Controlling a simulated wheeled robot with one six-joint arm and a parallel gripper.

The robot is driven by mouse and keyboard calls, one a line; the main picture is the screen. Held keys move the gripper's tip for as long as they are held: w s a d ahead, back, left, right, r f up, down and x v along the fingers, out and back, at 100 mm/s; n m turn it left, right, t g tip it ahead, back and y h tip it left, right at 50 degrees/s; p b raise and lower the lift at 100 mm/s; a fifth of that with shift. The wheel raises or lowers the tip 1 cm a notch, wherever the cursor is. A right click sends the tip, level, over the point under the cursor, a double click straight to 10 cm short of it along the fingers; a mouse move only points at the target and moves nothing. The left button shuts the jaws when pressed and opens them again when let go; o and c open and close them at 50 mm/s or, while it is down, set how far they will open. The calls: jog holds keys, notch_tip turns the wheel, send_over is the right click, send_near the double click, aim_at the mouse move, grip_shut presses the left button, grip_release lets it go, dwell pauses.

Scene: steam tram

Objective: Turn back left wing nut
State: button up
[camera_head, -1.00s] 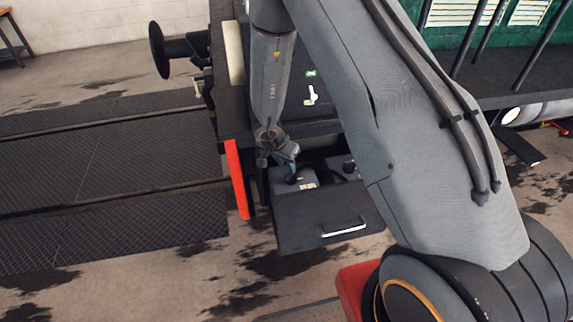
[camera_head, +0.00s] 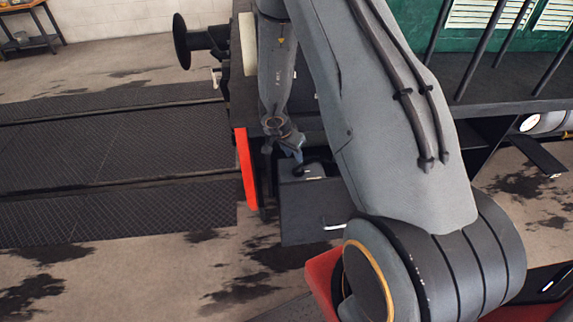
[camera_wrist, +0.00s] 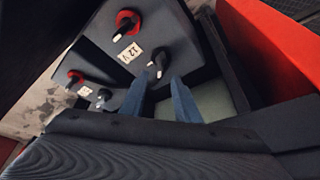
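In the wrist view two dark battery boxes with white 12 V labels sit in a drawer. The nearer battery (camera_wrist: 165,52) has a terminal with a red ring and a wing nut (camera_wrist: 125,28) at its far side. A second, dark wing nut (camera_wrist: 160,62) stands on it just beyond my fingertips. I cannot tell whether the tips touch the dark wing nut. In the head view my gripper (camera_head: 295,150) is over the open drawer (camera_head: 305,215), which my arm partly hides.
The other battery (camera_wrist: 98,75) has a red-ringed terminal (camera_wrist: 75,77) and a dark one. A red panel (camera_wrist: 270,50) is close on the right in the wrist view. The red beam (camera_head: 245,170) stands left of the drawer. Open floor (camera_head: 150,270) lies in front.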

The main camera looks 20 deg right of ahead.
aim_at(298, 165)
jog(key=shift+p+x, duration=0.5)
jog(key=shift+x, duration=3.1)
jog(key=shift+a, duration=0.1)
grip_shut()
